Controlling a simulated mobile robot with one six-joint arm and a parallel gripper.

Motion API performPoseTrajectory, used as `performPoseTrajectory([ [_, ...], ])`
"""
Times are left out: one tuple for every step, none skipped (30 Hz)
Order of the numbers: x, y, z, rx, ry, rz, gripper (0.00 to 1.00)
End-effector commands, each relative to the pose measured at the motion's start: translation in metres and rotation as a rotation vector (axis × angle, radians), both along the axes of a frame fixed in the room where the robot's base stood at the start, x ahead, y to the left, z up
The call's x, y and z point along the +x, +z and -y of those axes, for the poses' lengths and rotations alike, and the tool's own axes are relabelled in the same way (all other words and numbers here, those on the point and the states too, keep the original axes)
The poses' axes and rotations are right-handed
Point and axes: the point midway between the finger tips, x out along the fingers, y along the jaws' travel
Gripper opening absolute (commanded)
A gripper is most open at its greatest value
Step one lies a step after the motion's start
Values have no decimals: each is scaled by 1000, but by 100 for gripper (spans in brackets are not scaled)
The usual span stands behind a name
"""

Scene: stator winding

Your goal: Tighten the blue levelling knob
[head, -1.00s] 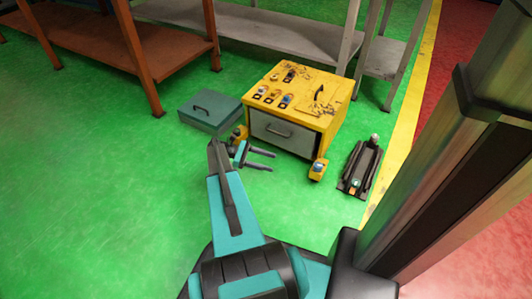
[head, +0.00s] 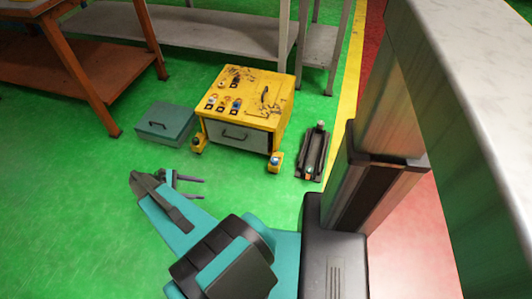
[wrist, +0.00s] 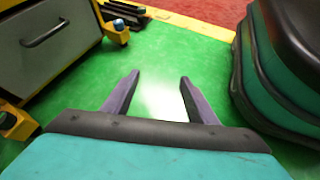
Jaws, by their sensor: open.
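The yellow cabinet (head: 250,95) stands on the green floor with yellow feet at its lower corners. The right front foot carries a blue knob (head: 275,158). That knob also shows at the top of the wrist view (wrist: 119,24). My gripper (head: 201,189) is open and empty, apart from both knobs and in front of the cabinet. Its two purple fingers (wrist: 160,77) have only green floor between them in the wrist view.
A teal box (head: 165,124) lies left of the cabinet, and a black jack-like device (head: 313,153) lies to its right. An orange bench (head: 90,60) and a grey bench (head: 200,25) stand behind. Green floor left of my arm is clear.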

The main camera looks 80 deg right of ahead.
Motion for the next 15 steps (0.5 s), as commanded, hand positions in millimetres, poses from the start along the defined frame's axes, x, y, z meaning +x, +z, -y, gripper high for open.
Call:
performPoseTrajectory([
  [1, 17, -13, 4, 5, 16, 53],
  [3, 20, -19, 4, 6, 26, 53],
  [5, 24, -28, 7, 8, 41, 53],
  [6, 28, -34, 9, 8, 51, 53],
  [7, 31, -40, 10, 9, 61, 53],
  [9, 36, -49, 13, 10, 74, 53],
  [10, 39, -55, 14, 11, 85, 53],
  [10, 42, -62, 16, 11, 94, 53],
  [12, 47, -70, 20, 11, 108, 53],
  [12, 51, -77, 22, 11, 117, 53],
  [13, 54, -83, 24, 9, 127, 53],
  [14, 59, -91, 26, 9, 141, 53],
  [15, 63, -98, 29, 8, 151, 53],
  [15, 67, -104, 31, 7, 161, 53],
  [16, 72, -113, 33, 5, 173, 53],
])
